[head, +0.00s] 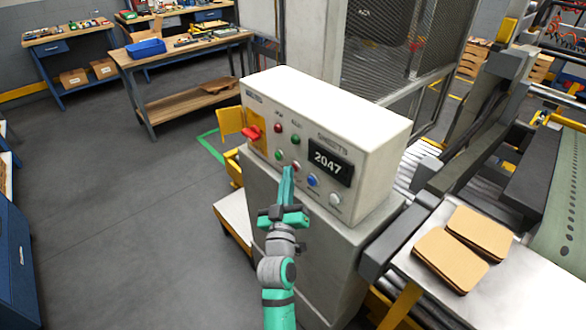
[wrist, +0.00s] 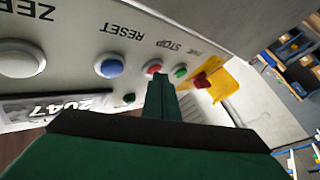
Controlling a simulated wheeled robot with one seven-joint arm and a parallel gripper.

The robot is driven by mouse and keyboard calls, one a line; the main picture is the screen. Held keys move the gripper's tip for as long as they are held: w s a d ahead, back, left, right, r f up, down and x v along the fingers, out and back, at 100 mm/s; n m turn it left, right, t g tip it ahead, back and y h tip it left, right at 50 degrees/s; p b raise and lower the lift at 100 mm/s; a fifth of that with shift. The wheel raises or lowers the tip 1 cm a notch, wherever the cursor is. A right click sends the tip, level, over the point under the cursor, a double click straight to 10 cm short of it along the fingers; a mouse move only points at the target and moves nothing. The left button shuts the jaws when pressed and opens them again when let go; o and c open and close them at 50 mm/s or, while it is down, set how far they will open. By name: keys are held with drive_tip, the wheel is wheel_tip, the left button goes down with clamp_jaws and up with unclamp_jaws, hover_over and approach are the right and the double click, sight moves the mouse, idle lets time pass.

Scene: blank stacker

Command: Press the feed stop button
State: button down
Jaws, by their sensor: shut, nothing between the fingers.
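The control panel (head: 372,148) is a cream box on a grey pedestal. Its red stop button (head: 296,166) sits in the lower row, between a green and a blue button. In the wrist view the panel looks upside down, and the red button (wrist: 152,67) sits by the word STOP. My gripper (head: 288,172) is shut and empty, its fingers pointing at the panel. In the wrist view the fingertips (wrist: 159,79) overlap the lower right edge of the red button. I cannot tell whether they touch it.
A green button (head: 278,154), blue button (head: 313,180) and white button (head: 335,199) share the row. A red switch (head: 252,132) on a yellow plate is at the left. The display (head: 330,163) reads 2047. Tan sheets (head: 450,259) lie on the machine at right. Open floor lies left.

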drive_tip(key=shift+s+a, duration=0.45)
drive_tip(key=shift+s, duration=0.15)
drive_tip(key=shift+a, duration=0.1)
idle(0.3)
drive_tip(key=shift+s+a, duration=0.7)
drive_tip(key=shift+a, duration=0.3)
drive_tip(key=shift+s+a, duration=0.7)
drive_tip(key=shift+a, duration=0.25)
